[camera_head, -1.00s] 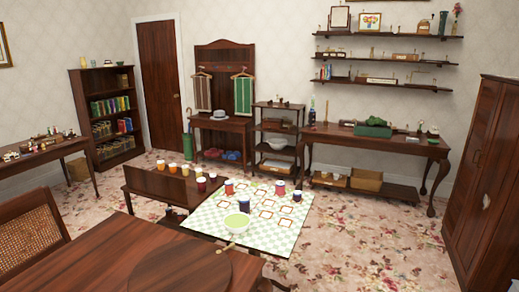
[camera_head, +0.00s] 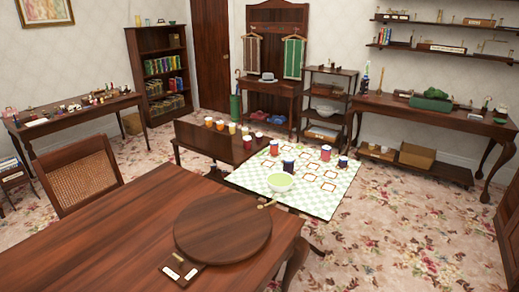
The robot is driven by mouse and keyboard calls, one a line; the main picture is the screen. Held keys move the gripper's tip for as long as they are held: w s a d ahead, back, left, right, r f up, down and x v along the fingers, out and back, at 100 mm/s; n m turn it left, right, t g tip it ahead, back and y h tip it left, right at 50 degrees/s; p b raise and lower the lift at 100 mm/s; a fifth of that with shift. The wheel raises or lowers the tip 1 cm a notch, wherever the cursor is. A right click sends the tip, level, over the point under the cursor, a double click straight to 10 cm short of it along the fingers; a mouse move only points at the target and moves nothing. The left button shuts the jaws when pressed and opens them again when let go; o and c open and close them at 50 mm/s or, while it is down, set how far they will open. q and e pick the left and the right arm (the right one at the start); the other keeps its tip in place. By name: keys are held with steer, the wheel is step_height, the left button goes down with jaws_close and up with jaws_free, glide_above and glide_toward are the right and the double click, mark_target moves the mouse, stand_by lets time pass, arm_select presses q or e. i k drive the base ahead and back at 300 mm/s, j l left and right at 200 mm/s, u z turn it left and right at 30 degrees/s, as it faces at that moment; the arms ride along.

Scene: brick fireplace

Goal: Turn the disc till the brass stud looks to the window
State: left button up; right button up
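The disc (camera_head: 223,222) is a round, dark brown wooden board lying flat on the wooden table (camera_head: 110,235) in the foreground. A small brass-coloured piece (camera_head: 266,204) shows at its far right rim, toward the green bowl; it may be the stud, but it is too small to tell. A small dark plate with two pale labels (camera_head: 180,271) lies at the disc's near left edge; the writing is not readable. No window is in view. Neither of my grippers is in view.
A cane-backed chair (camera_head: 76,180) stands at the table's far left side. The table top left of the disc is clear. Floral carpet (camera_head: 385,245) lies open at right.

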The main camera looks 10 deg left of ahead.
mark_target(225, 228)
steer(key=i+l+z, duration=0.1)
steer(key=z, duration=0.8)
steer(key=i, duration=4.35)
steer(key=i+u, duration=0.4)
steer(key=i+l+u, duration=0.15)
steer(key=i+u, duration=0.3)
steer(key=i+l+u, duration=0.2)
steer(key=u, duration=3.6)
steer(key=i+j+z, duration=0.4)
steer(key=i, duration=0.2)
steer(key=l, duration=0.1)
